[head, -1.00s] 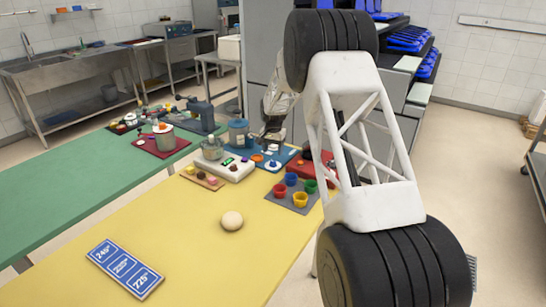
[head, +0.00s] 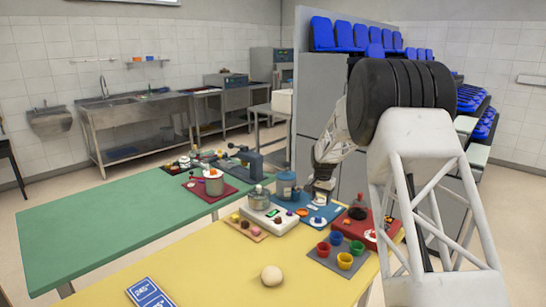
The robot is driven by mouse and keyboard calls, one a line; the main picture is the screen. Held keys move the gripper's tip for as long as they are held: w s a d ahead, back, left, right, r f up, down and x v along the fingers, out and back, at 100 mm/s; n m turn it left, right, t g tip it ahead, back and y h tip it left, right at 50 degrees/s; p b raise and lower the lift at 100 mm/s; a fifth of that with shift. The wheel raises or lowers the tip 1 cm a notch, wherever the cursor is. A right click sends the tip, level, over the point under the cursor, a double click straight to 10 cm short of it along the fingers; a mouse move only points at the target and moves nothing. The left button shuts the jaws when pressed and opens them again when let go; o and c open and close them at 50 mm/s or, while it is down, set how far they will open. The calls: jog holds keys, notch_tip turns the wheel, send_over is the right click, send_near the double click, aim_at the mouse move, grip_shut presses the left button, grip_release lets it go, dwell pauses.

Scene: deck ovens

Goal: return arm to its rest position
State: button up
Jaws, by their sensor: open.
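My arm rises large on the right of the head view, with its white frame and black ribbed joint in front. Its far end bends down to my gripper (head: 322,188), small and dark, over the blue mat (head: 331,214) at the far end of the yellow table (head: 215,262). My gripper is open and I see nothing held in it. Its fingertips are too small to make out clearly.
A dough ball (head: 271,275) and a blue number sign (head: 150,293) lie on the yellow table. A green table (head: 110,215) is at left; a grey cabinet (head: 318,95) stands behind.

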jog(key=s+a+r+n, duration=0.1)
jog(key=s+r, duration=0.6)
jog(key=s, duration=0.3)
jog(key=s+a+r+n+t, duration=0.1)
jog(key=s+r, duration=0.5)
jog(key=s, duration=0.5)
jog(key=s+a+r+n, duration=0.1)
jog(key=s+r, duration=0.6)
jog(key=s, duration=0.3)
jog(key=s+f+n, duration=0.1)
jog(key=s, duration=1.6)
jog(key=s+a+f+n+t, duration=0.1)
jog(key=s+n, duration=0.1)
jog(key=s, duration=1.5)
jog(key=shift+f+n+t, duration=0.25)
jog(key=shift+n+t, duration=0.05)
jog(key=shift+w+a, duration=0.1)
jog(key=shift+w, duration=0.1)
